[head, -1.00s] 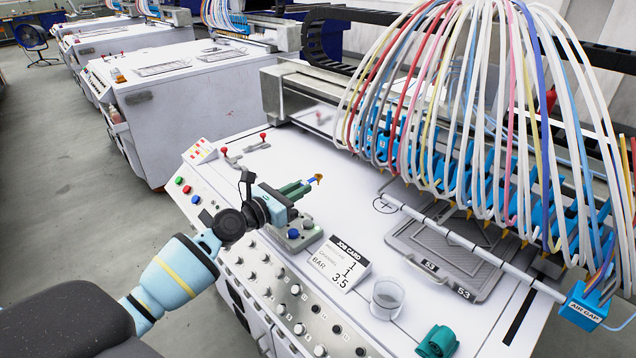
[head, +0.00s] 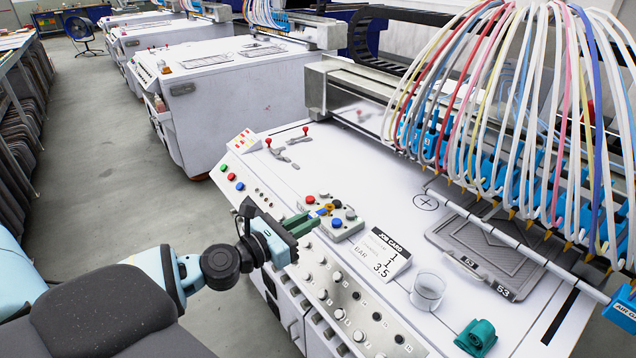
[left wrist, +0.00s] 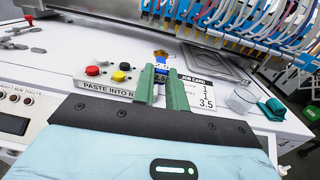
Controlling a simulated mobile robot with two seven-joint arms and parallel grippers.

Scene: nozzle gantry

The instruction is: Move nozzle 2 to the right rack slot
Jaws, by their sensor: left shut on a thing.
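My left gripper (head: 322,211) has green fingers shut on a small nozzle with a blue body and brass tip (head: 329,208). In the left wrist view the nozzle (left wrist: 161,68) sticks out beyond the fingertips (left wrist: 162,78), brass end away from me; its small label is not clearly legible. In the head view the held nozzle overlaps the grey button box (head: 345,232); I cannot tell if they touch. A row of blue nozzle holders with brass tips (head: 512,213) hangs along the gantry at right. I cannot make out a marked right rack slot. My right gripper is not in view.
The button box (left wrist: 108,83) has several coloured buttons. A job card (head: 383,252), a clear cup (head: 428,290) and a teal cloth (head: 476,337) lie to the right. A grey platen (head: 480,258) sits under the gantry. The white deck (head: 370,180) behind the box is clear.

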